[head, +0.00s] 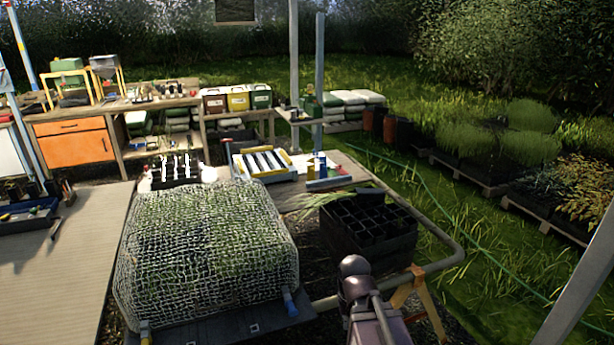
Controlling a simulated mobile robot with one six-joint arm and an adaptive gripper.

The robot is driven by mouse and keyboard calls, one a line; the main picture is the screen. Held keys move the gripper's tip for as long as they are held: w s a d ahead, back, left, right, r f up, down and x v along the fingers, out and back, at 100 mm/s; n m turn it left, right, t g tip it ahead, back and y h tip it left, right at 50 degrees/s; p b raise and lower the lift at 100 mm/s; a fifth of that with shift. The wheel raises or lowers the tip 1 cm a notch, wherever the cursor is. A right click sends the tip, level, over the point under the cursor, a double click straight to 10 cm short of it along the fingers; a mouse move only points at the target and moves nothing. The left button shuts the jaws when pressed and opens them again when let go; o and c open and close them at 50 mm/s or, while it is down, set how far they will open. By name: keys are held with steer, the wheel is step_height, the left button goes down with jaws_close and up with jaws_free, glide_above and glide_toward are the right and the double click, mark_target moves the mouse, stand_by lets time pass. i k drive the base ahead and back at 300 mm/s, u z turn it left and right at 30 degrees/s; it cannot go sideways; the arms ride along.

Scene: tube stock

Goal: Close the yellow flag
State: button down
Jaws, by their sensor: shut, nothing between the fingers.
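No yellow part in the head view can be made out for certain as a flag. A small upright yellow piece (310,173) stands beside a blue piece (321,165) on a low blue-and-grey stand (329,182) at the back of the bench. A yellow-topped clip (146,328) sits at the front left corner of the net-covered tray (205,250), with a blue one (290,303) at its front right. Whether any of these is open or closed is too small to tell. Dark links of my own arm rise at bottom centre; my gripper's fingers do not show.
A black pot crate (368,230) stands right of the netted tray, near the bench's rounded rail (445,262). A yellow-ended rack (262,163) and white-topped tubes (173,170) lie behind. A grey post (319,95) rises near the stand. The left board (70,260) is mostly clear.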

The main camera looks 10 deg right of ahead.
mark_target(311, 173)
steer(key=z, duration=0.1)
steer(key=i, duration=0.95)
steer(key=u, duration=0.2)
steer(key=k, duration=0.5)
steer(key=z, duration=0.75)
